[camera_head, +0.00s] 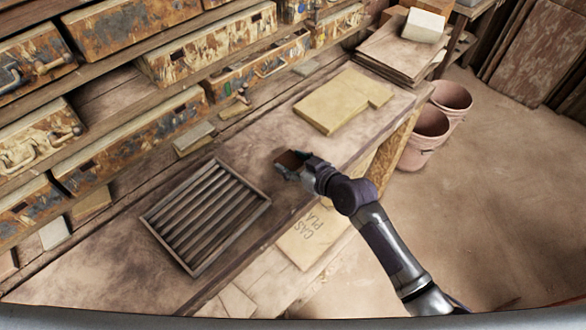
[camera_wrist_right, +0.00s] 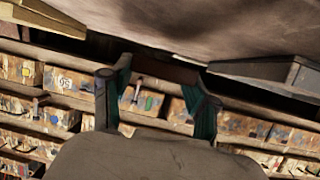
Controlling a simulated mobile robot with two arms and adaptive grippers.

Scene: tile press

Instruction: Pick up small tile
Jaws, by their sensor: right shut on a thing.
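A small dark brown tile (camera_head: 290,158) is held in my right gripper (camera_head: 287,168), over the middle of the workbench. In the right wrist view, the tile (camera_wrist_right: 165,70) shows as a reddish-brown bar between the two fingers of my right gripper (camera_wrist_right: 156,92). The gripper is shut on it. The tile looks raised off the bench, but the size of the gap is hard to tell. My left gripper is not in view.
A slatted wooden rack (camera_head: 232,238) lies on the workbench (camera_head: 250,160), left of my right gripper. Yellowish boards (camera_head: 332,105) lie beyond it. Shelves with worn drawers (camera_head: 130,140) line the back. Pink buckets (camera_head: 428,127) stand on the floor at right.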

